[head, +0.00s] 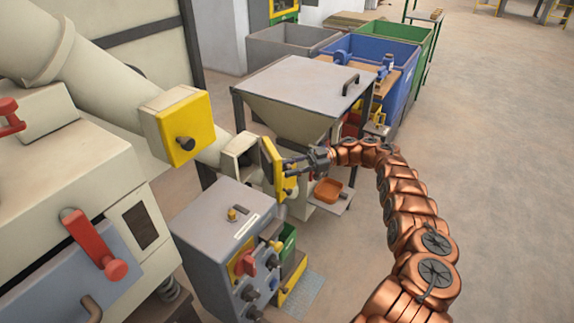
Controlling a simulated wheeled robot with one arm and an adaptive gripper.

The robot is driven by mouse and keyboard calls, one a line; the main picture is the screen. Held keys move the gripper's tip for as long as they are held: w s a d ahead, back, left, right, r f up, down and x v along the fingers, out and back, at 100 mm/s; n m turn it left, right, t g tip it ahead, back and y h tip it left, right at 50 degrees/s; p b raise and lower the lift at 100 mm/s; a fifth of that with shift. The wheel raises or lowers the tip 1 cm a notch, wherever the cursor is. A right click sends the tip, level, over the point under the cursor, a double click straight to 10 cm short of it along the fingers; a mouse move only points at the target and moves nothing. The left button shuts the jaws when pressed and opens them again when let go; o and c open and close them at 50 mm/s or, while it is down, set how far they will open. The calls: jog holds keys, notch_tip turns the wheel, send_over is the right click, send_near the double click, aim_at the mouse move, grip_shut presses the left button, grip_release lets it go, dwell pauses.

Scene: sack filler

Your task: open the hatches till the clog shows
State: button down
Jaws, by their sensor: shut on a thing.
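A yellow upper hatch (188,122) with a black knob sits shut on a box on the sloping cream pipe (95,75). Lower down the pipe, a pale hatch box (238,155) has its yellow hatch (269,166) standing away from it, swung open to the right. My gripper (289,168) reaches in from the right and is shut on this lower yellow hatch. The fingers partly cover the hatch, so the exact grip point is hard to see. What lies inside the lower box cannot be made out from this angle.
A grey hopper (290,85) with a black lid handle stands behind the hatch. A grey control cabinet (222,225) with knobs stands below it. A cream machine with a red lever (92,240) fills the left. Open floor lies right.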

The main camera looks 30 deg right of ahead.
jog(key=shift+r, duration=0.15)
jog(key=c, duration=0.9)
grip_release()
jog(key=shift+o, duration=0.2)
notch_tip(320, 180, up, 10)
jog(key=shift+c, duration=0.3)
